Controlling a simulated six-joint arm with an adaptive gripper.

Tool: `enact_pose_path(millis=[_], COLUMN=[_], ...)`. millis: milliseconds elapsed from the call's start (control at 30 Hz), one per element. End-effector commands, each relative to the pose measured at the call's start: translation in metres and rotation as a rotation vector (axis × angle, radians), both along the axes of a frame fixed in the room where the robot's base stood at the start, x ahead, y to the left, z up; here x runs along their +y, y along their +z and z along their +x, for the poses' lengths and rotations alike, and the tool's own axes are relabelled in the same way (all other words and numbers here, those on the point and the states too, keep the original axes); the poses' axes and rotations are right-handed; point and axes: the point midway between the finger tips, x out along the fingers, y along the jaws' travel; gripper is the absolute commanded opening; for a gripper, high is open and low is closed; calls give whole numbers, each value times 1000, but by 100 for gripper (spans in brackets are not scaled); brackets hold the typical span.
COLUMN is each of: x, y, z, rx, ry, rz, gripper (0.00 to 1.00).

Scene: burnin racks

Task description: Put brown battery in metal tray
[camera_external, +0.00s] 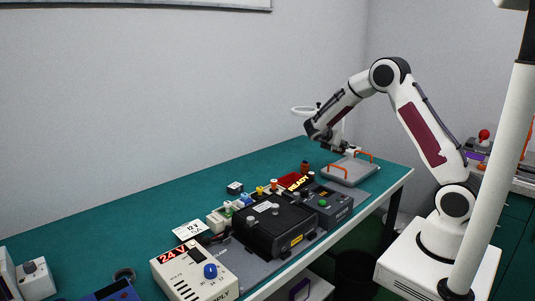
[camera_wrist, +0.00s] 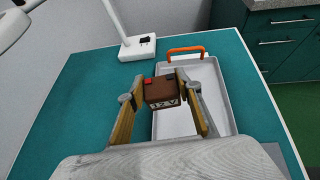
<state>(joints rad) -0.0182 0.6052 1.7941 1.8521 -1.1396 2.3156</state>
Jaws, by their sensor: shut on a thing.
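The brown battery (camera_wrist: 160,91) has a red terminal and a "12 V" label, and it is held between the two fingers of my gripper (camera_wrist: 163,98). The metal tray (camera_wrist: 220,110) is a shallow grey tray with orange handles. In the wrist view the battery overlaps the tray's left part; I cannot tell its height above it. In the external view the tray (camera_external: 345,178) stands at the far right end of the table. My gripper (camera_external: 345,150) is just above and behind it there, and the battery cannot be made out clearly.
A white lamp base (camera_wrist: 138,48) stands beyond the tray. The green tabletop (camera_wrist: 85,90) left of the tray is clear.

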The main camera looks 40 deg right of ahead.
Motion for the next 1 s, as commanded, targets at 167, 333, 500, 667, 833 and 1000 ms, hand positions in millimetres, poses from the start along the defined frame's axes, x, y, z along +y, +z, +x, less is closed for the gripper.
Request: enact_pose_path(millis=[167, 333, 500, 667, 833, 1000], x=[-5, -8, -8, -8, -8, -8], y=[0, 4, 5, 4, -3, -23], z=[-35, -47, -47, -47, -47, -47], rx=[-2, -4, -3, -3, 0, 2], ry=[-112, -155, -155, -154, -153, -152], rz=[-1, -1, -1, -1, 0, -1], gripper=[8, 8, 8, 8, 8, 8])
